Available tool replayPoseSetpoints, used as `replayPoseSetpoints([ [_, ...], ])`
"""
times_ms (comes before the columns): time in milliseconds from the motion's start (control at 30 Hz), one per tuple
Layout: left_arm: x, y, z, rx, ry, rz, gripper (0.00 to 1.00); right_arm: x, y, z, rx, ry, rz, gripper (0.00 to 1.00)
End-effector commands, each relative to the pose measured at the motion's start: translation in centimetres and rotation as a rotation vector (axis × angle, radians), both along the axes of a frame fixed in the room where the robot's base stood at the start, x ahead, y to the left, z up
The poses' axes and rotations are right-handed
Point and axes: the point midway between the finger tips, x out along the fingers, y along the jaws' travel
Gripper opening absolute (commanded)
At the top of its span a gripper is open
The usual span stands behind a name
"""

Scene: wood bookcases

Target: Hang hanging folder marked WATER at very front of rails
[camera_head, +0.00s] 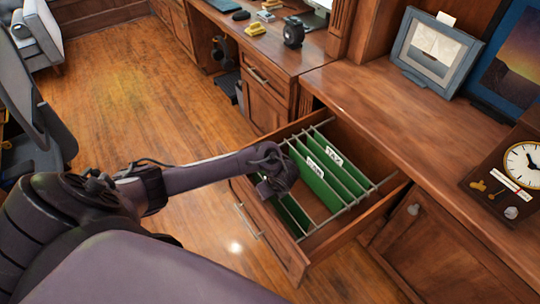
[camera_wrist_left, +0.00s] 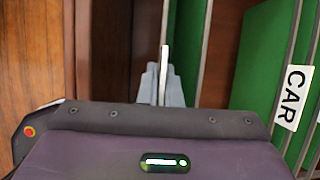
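An open wooden drawer (camera_head: 381,213) has metal rails with green hanging folders. One folder is marked TAX (camera_head: 332,155). One in front of it is marked CAR (camera_wrist_left: 293,97); its small label also shows in the head view (camera_head: 315,168). Another green folder (camera_head: 293,216) hangs near the drawer front, partly hidden by my left gripper; I cannot read a WATER label. My left gripper (camera_head: 275,186) is low at the front part of the drawer, over that folder. In the left wrist view its fingertips (camera_wrist_left: 163,85) flank a thin pale strip; I cannot tell whether they grip it. My right gripper is not seen.
A bare stretch shows between the front folder and the CAR folder. A wooden counter (camera_head: 375,95) above holds a picture frame (camera_head: 436,49) and a clock (camera_head: 521,163). An office chair (camera_head: 35,120) stands at left.

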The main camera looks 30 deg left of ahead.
Motion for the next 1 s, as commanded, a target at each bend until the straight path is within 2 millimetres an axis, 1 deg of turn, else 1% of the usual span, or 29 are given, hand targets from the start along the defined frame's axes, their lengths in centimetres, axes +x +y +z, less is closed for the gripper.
replayPoseSetpoints([
  [33,-1.9,-0.3,-2.3,-0.007,0.039,0.004,0.07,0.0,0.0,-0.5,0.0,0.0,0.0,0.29],
  [200,-1.9,-0.3,-2.4,-0.007,0.039,0.002,0.29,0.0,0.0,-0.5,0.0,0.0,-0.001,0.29],
  [433,-1.9,-0.4,-2.4,-0.008,0.039,0.002,0.3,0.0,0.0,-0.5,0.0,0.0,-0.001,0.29],
  [533,-1.9,-0.5,-2.0,-0.009,0.039,0.002,0.3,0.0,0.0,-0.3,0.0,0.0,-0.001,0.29],
  [667,-2.1,-1.1,-0.4,-0.009,0.034,0.0,0.3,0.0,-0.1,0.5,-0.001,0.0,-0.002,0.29],
  [900,-2.3,-2.5,4.7,-0.006,0.009,-0.002,0.3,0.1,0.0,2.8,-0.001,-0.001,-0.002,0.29],
  [1000,-2.3,-2.9,6.2,-0.002,0.0,-0.001,0.3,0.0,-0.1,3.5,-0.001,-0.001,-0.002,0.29],
])
